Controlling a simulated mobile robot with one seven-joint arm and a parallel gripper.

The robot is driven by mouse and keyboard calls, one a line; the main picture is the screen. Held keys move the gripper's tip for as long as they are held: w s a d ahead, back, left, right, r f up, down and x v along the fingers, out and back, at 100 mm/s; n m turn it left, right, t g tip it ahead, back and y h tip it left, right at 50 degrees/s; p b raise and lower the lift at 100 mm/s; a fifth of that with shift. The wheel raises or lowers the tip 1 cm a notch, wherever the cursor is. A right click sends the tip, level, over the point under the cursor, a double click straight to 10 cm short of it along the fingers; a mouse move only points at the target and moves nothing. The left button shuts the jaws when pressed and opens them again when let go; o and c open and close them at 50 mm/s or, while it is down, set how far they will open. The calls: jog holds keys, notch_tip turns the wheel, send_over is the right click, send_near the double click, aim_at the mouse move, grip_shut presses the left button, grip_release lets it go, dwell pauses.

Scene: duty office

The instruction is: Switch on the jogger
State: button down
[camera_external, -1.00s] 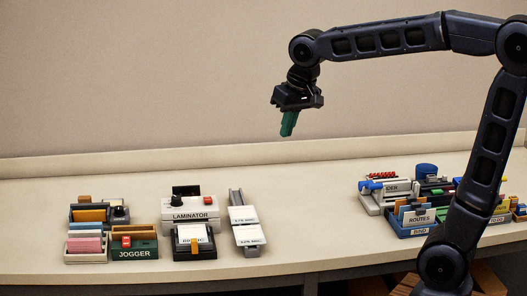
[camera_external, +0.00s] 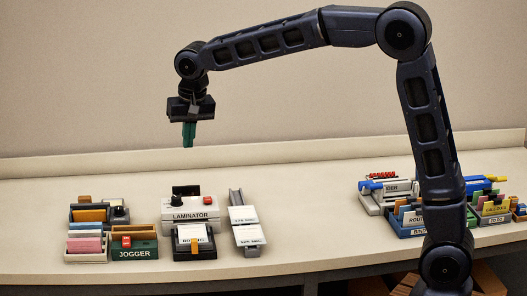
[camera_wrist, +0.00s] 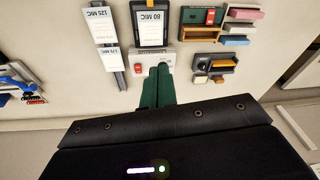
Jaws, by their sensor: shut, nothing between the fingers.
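The jogger (camera_external: 134,246) is a dark green box labelled JOGGER at the front left of the desk, with a red switch (camera_external: 126,241) on its front. In the wrist view the jogger (camera_wrist: 198,16) is at the top, right of centre, with its red switch (camera_wrist: 210,17). My gripper (camera_external: 188,146) has green fingers that are shut and empty. It points down, high above the desk and behind the laminator, apart from everything. In the wrist view the fingertips (camera_wrist: 160,68) overlap the laminator's edge.
The laminator (camera_external: 190,215) has a black knob and a red switch and stands right of the jogger. A black-framed card holder (camera_external: 194,258) and a card rail (camera_external: 236,199) are nearby. Trays of coloured paper (camera_external: 86,258) adjoin the jogger. The desk's middle (camera_external: 310,210) is clear.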

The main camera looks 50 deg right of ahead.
jog(key=w+a+f+m, duration=0.1)
jog(key=w+a+f, duration=0.5)
jog(key=w+a, duration=0.15)
jog(key=m, duration=0.2)
send_over(127, 238)
jog(key=s+a, duration=0.2)
notch_tip(127, 238, down, 7)
jog(key=shift+r+g+h, duration=0.15)
jog(key=shift+g+h, duration=0.25)
jog(key=f, duration=0.4)
jog(key=w+d+f, duration=0.1)
jog(key=f, duration=0.8)
jog(key=shift+w+d+f, duration=0.3)
jog(key=shift+w+f, duration=0.1)
